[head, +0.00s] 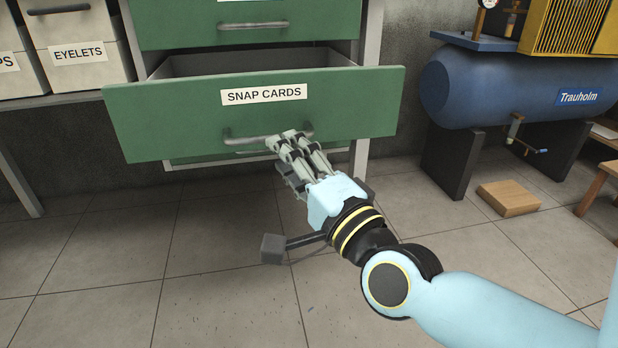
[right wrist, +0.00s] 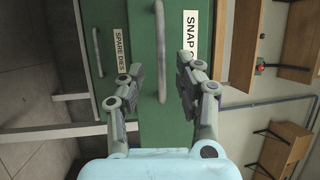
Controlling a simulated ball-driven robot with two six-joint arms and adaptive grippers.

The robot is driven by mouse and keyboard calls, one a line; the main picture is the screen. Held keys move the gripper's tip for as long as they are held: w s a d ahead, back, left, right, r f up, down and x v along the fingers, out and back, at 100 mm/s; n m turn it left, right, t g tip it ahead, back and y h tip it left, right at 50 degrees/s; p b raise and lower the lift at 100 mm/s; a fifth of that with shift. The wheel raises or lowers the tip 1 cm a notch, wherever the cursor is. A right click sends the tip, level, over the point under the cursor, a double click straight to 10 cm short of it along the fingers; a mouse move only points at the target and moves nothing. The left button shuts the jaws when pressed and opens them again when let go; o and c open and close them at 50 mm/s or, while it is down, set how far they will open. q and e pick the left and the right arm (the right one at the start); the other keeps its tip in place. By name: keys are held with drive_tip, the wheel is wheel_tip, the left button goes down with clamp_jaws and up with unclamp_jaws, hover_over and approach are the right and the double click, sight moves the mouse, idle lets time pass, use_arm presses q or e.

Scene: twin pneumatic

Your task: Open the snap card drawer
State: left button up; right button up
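The green snap card drawer (head: 170,125) is pulled out of its cabinet, and its dark interior shows behind the front panel. Its label (head: 264,94) reads SNAP CARDS. A grey bar handle (head: 240,139) runs across the lower front; it also shows in the right wrist view (right wrist: 160,40). My right gripper (head: 284,141) is at the right part of this handle. In the right wrist view its fingers (right wrist: 160,78) stand apart on either side of the handle, with gaps visible. My left gripper is in neither view.
Another green drawer (head: 180,28) is above. A drawer labelled SPARE DIES (right wrist: 120,45) shows in the right wrist view. An EYELETS bin (head: 85,75) is at left. A blue compressor tank (head: 500,90) and a wooden block (head: 508,198) are at right. The floor in front is clear.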

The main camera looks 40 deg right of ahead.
drive_tip(key=v, duration=0.6)
drive_tip(key=shift+s+f, duration=0.1)
drive_tip(key=shift+s, duration=0.1)
drive_tip(key=s+a+f+n+g+y, duration=0.35)
drive_tip(key=f+n+g, duration=0.25)
drive_tip(key=f+n, duration=0.3)
use_arm(q)
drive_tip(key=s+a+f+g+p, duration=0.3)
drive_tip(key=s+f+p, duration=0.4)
drive_tip(key=p, duration=0.8)
use_arm(e)
drive_tip(key=s+d+f+n+g, duration=0.4)
drive_tip(key=s+f+n+g, duration=0.6)
drive_tip(key=s+f, duration=0.5)
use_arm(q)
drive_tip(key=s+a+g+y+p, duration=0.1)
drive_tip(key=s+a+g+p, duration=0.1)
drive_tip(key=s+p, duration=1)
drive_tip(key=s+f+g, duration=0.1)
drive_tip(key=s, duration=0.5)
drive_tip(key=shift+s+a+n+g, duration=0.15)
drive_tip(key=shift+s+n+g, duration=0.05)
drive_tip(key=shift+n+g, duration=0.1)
use_arm(e)
drive_tip(key=s+d+g+h, duration=0.1)
drive_tip(key=s+d+g, duration=0.1)
drive_tip(key=s, duration=1.6)
drive_tip(key=shift+d+f+g, duration=0.2)
drive_tip(key=shift+f+g, duration=0.2)
drive_tip(key=shift+g, duration=0.3)
